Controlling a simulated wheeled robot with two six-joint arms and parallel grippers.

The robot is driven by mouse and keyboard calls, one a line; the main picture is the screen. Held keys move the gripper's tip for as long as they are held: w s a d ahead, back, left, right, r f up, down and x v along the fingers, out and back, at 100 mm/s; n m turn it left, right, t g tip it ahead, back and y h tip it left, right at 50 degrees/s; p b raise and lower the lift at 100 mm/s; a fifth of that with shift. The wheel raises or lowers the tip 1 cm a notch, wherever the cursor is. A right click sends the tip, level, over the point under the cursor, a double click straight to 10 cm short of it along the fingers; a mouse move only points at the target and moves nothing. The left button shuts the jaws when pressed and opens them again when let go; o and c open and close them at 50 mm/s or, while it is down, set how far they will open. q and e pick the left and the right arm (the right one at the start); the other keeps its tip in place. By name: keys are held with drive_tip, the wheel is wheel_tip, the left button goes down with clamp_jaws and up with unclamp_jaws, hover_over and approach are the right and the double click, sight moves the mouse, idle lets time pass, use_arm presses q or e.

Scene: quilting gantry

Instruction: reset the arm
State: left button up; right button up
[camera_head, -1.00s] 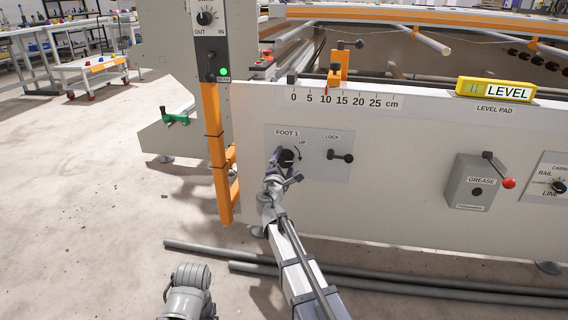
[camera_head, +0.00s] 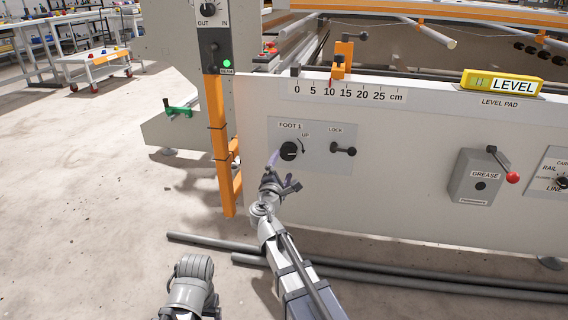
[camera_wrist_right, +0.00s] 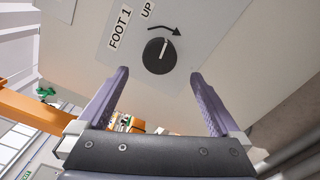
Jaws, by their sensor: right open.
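My right gripper (camera_head: 284,170) is in front of the white panel, just below the black FOOT 1 knob (camera_head: 289,151). In the right wrist view my right gripper (camera_wrist_right: 160,85) has its two purple fingers wide apart with nothing between them. The FOOT 1 knob (camera_wrist_right: 159,55) shows there beyond the fingertips, apart from them. An arrow marked UP curves beside the knob. My left arm shows only in part at the bottom of the head view; its gripper is not seen.
A LOCK handle (camera_head: 343,150) is right of the knob. A grey GREASE box (camera_head: 478,176) with a red-balled lever juts from the panel. An orange post (camera_head: 218,150) stands left. Dark pipes (camera_head: 400,279) lie on the floor below. Open floor is at left.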

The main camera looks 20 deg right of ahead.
sight(288, 154)
drive_tip(key=shift+w, duration=0.1)
drive_tip(key=shift+x, duration=3.85)
drive_tip(key=shift+w+d, duration=0.1)
drive_tip(key=shift+w, duration=0.1)
drive_tip(key=shift+s+n, duration=0.25)
drive_tip(key=shift+n, duration=0.65)
drive_tip(key=n, duration=0.5)
drive_tip(key=shift+n, duration=0.4)
drive_tip(key=n, duration=0.3)
drive_tip(key=shift+n, duration=0.4)
drive_tip(key=n, duration=0.4)
drive_tip(key=shift+s+a+n, duration=0.3)
drive_tip(key=shift+s+a, duration=0.15)
drive_tip(key=shift+s, duration=0.3)
